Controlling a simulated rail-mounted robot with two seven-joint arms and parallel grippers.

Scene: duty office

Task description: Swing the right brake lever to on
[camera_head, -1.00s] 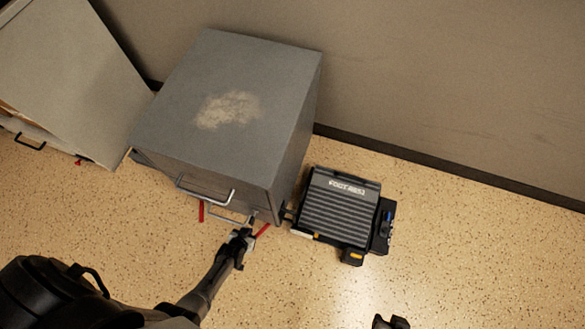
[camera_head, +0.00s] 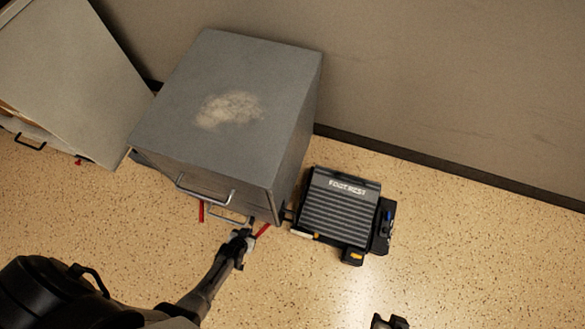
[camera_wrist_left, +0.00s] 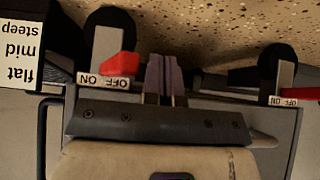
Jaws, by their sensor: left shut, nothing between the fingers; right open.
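The grey pedestal cabinet (camera_head: 225,105) stands against the wall, with two red brake levers low at its front. The right brake lever (camera_head: 263,229) is beside my left gripper (camera_head: 246,234). In the left wrist view, which is upside down, this lever's red end (camera_wrist_left: 122,64) is above its OFF label (camera_wrist_left: 121,83); ON is to the left. My left gripper's fingers (camera_wrist_left: 161,78) are shut and empty, just right of the red end; contact is unclear. The other brake lever (camera_head: 201,211) is further left. My right gripper (camera_head: 390,322) is open at the bottom edge, partly cut off.
A black footrest (camera_head: 338,208) lies on the floor right beside the cabinet, close to the right lever. The cabinet's drawer handle (camera_head: 205,194) juts out above the levers. Another cabinet (camera_head: 60,75) stands at the far left. The speckled floor (camera_head: 480,250) at the right is clear.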

